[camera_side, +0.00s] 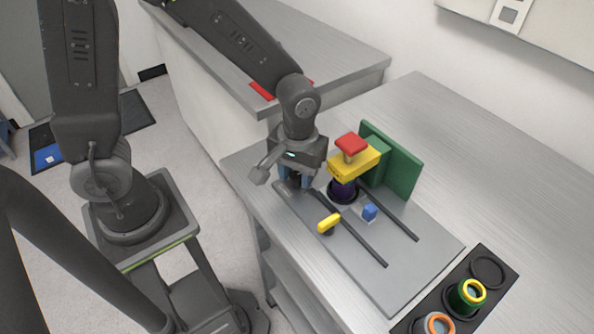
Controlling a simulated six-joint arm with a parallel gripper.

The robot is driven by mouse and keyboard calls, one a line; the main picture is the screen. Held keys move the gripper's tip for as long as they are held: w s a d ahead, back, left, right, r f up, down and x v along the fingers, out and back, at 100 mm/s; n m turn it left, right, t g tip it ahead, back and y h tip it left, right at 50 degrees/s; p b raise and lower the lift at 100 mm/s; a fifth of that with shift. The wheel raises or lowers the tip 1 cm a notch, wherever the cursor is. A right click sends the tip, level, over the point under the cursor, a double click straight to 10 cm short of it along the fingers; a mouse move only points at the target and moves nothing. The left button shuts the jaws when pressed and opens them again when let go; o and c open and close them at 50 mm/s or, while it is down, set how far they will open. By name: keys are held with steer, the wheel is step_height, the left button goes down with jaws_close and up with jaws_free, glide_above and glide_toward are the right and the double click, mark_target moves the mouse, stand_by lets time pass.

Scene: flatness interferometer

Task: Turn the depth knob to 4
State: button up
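My gripper (293,182) points down at the left end of the grey base plate (400,277). Its fingertips are small and dark here, and I cannot tell whether they are open or hold anything. A yellow handle (328,223) stands on the plate, to the right of and below my gripper, apart from it. A small blue block (370,212) sits between two dark rails. A yellow head (353,165) with a red cap (351,146) stands against a green upright plate (400,167), above a dark purple round part (343,191). No number marks are readable, and I cannot identify the depth knob.
A black tray (488,250) at the lower right holds a green ring part with a yellow rim (466,296) and an orange-rimmed ring (437,325). One tray recess is empty. The bench (450,130) behind the green plate is clear. A red item (262,91) lies on the far bench.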

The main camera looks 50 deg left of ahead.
mark_target(298, 176)
steer(key=c, duration=0.5)
steer(key=shift+m, duration=2.3)
steer(key=o, duration=0.9)
steer(key=shift+r, duration=0.1)
step_height(298, 176, up, 14)
steer(key=shift+d+f, duration=0.15)
steer(key=shift+f, duration=0.05)
